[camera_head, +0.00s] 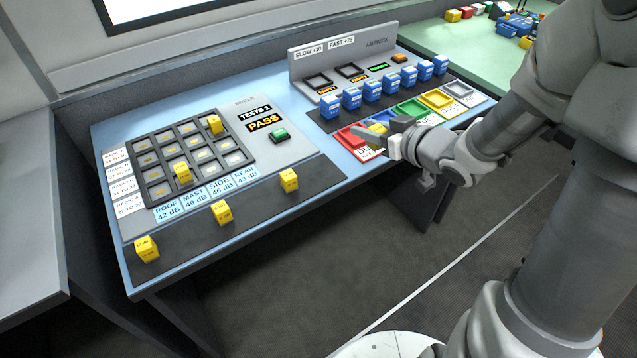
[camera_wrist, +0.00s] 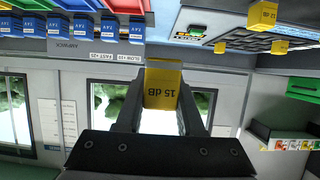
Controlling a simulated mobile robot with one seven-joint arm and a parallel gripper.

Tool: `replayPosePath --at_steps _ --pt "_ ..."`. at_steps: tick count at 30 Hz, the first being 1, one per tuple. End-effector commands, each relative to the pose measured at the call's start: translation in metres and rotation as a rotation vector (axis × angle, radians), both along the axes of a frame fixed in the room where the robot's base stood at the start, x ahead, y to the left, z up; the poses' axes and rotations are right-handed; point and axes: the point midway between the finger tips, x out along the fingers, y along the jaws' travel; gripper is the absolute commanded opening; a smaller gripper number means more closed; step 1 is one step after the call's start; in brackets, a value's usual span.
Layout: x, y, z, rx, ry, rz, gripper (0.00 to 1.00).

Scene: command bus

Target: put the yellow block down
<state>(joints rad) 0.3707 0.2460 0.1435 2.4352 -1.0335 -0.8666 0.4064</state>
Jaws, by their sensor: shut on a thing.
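My gripper (camera_head: 382,133) is above the red end of the row of coloured trays on the desk. It is shut on a yellow block (camera_wrist: 163,88) marked 15 dB, which shows upside down between the fingers in the wrist view (camera_wrist: 160,92). In the head view the block (camera_head: 378,127) is partly hidden by the fingers. Its height above the trays cannot be told. Other yellow blocks stand in a grid panel (camera_head: 158,190), one near its lower middle (camera_head: 182,173) and one at its top right (camera_head: 215,124). Three more (camera_head: 222,212) stand on the dark front strip (camera_head: 250,208).
Several blue blocks (camera_head: 372,89) stand in a row behind the coloured trays, which include a red tray (camera_head: 349,138) and a green tray (camera_head: 411,108). A green button (camera_head: 280,134) is beside the grid, under a PASS display (camera_head: 264,124). The dark strip has bare stretches between its blocks.

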Motion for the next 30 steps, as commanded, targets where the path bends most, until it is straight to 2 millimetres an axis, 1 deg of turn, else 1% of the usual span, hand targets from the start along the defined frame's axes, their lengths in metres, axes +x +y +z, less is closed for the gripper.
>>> replayPosePath --at_steps 1,13,17,20,30 --pt "0.0 0.0 -0.004 0.0 0.0 0.004 0.0" --pt "-0.001 0.002 -0.004 0.0 0.0 0.011 0.0" --pt "0.002 0.011 -0.011 0.0 0.0 0.013 0.0" --pt "0.005 0.026 -0.022 0.001 0.001 0.016 0.0" --pt "0.025 0.099 -0.069 0.001 0.002 0.016 0.0"
